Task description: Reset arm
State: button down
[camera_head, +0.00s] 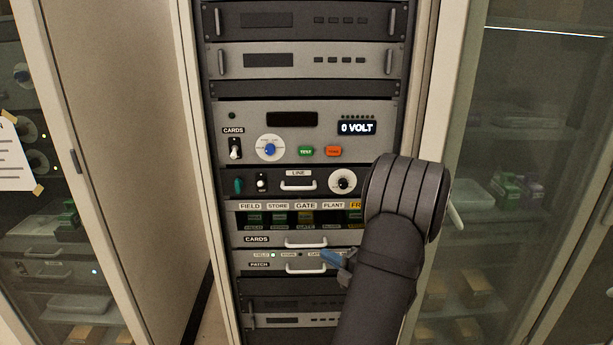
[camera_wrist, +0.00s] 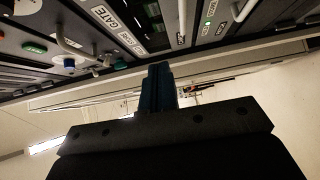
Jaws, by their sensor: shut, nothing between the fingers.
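My gripper (camera_head: 333,257) is in front of the lower part of the rack, by the right end of the patch panel (camera_head: 258,264). Its blue fingers are shut with nothing between them. In the wrist view the shut fingers (camera_wrist: 158,88) stand in front of the rack face, and I cannot tell whether they touch it. My dark arm rises from the bottom right and hides the right end of the card row, with its FIELD, STORE, GATE and PLANT labels (camera_head: 291,206), and part of the panels below.
The upper panel has a display (camera_head: 357,128) reading 0 VOLT, a blue knob (camera_head: 270,149), a green button (camera_head: 306,152) and an orange button (camera_head: 333,151). White handles (camera_head: 306,243) stick out from the drawers. Glass-doored cabinets (camera_head: 540,130) stand on both sides.

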send_near(294, 227)
jog(key=x, duration=0.5)
jog(key=shift+a, duration=0.45)
jog(key=shift+w, duration=0.4)
jog(key=shift+s, duration=0.1)
